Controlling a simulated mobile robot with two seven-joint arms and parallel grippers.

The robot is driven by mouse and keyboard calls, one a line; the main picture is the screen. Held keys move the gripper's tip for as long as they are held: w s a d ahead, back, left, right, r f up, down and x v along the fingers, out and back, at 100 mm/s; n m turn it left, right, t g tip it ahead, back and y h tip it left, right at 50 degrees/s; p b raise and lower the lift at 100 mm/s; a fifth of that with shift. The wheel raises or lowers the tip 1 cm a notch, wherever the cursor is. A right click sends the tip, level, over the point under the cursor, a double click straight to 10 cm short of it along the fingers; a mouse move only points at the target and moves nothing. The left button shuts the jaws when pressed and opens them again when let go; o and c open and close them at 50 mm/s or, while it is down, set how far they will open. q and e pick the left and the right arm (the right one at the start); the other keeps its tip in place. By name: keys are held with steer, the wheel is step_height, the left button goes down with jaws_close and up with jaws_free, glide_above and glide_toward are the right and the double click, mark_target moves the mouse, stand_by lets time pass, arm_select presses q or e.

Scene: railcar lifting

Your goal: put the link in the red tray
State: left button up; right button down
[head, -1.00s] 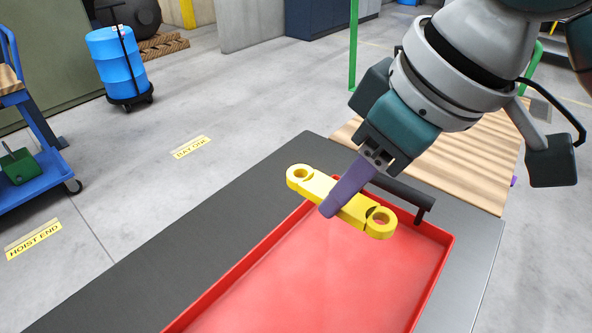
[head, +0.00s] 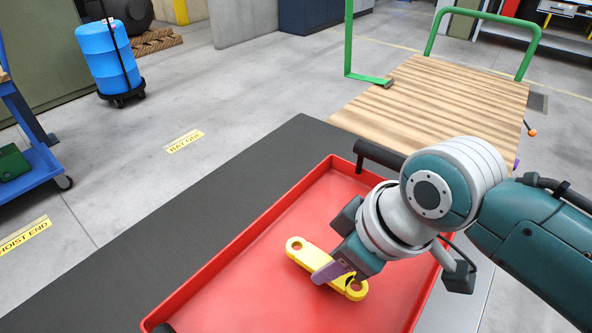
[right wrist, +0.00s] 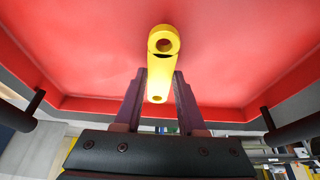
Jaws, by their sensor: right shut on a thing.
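The yellow link (head: 300,252) is a bar with a ring at each end. My right gripper (head: 333,270) is shut on its middle. In the head view the link is over the floor of the red tray (head: 235,255), inside its walls; I cannot tell whether it touches the floor. In the right wrist view the link (right wrist: 160,72) sits between the two fingers (right wrist: 157,100), with the red tray (right wrist: 90,60) behind it. The gripper hides part of the link. My left gripper is not in view.
The tray stands on a dark table (head: 150,240) and has a dark handle (head: 378,155) at its far end. A wooden-topped cart (head: 440,100) with green rails stands beyond. A blue drum (head: 103,58) and a blue cart (head: 40,165) stand to the left.

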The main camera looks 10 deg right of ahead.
steer(key=shift+f, duration=0.8)
steer(key=shift+f, duration=0.2)
steer(key=c, duration=0.5)
jaws_free()
